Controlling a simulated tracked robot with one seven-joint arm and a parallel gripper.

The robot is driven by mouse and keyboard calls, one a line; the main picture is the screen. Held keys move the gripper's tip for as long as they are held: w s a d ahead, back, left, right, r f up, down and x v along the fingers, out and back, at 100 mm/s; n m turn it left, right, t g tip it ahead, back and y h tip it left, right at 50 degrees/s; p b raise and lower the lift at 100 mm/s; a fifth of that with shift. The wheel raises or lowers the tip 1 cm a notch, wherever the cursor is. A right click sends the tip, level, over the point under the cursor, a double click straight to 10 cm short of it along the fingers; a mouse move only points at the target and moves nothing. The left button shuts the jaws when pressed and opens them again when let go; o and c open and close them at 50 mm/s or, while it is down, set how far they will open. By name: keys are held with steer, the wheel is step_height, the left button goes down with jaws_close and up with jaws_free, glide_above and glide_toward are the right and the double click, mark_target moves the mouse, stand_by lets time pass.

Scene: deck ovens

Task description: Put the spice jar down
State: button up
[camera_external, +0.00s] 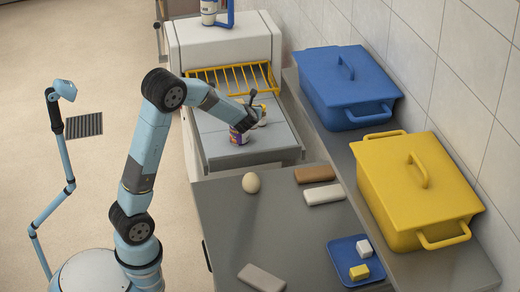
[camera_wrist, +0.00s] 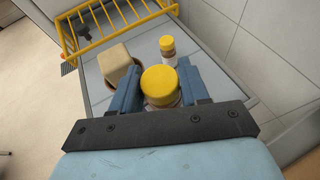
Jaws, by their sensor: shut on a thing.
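The spice jar has a round yellow lid and sits between the two blue fingers of my gripper (camera_wrist: 160,92) in the wrist view, where the lid (camera_wrist: 160,82) faces the camera. My gripper is shut on it. In the external view my gripper (camera_external: 246,121) is over the grey shelf in front of the white machine, and the jar's coloured side (camera_external: 237,136) shows below it. I cannot tell whether the jar's base touches the shelf (camera_external: 222,155).
A smaller yellow-lidded jar (camera_wrist: 168,48) stands just beyond the held one. A beige block (camera_wrist: 115,63) in a brownish holder is close to the left finger. A yellow rack (camera_external: 233,78) lies behind. An egg (camera_external: 251,182) is on the nearer counter.

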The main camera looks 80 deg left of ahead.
steer(key=shift+w+a+f, duration=1)
steer(key=shift+w+f, duration=0.7)
steer(key=shift+f, duration=0.3)
steer(key=shift+w+a+f, duration=1.05)
steer(key=shift+w+f, duration=0.65)
steer(key=shift+f, duration=0.3)
steer(key=shift+w+a+f, duration=1)
steer(key=shift+w+f, duration=0.7)
steer(key=shift+f, duration=0.3)
steer(key=o, duration=1.1)
steer(key=shift+f, duration=0.1)
steer(key=shift+o, duration=0.2)
steer(key=shift+s+d+r, duration=0.1)
steer(key=shift+d+r, duration=0.15)
steer(key=v, duration=1.1)
steer(key=shift+s+d, duration=0.15)
steer(key=shift+d, duration=0.05)
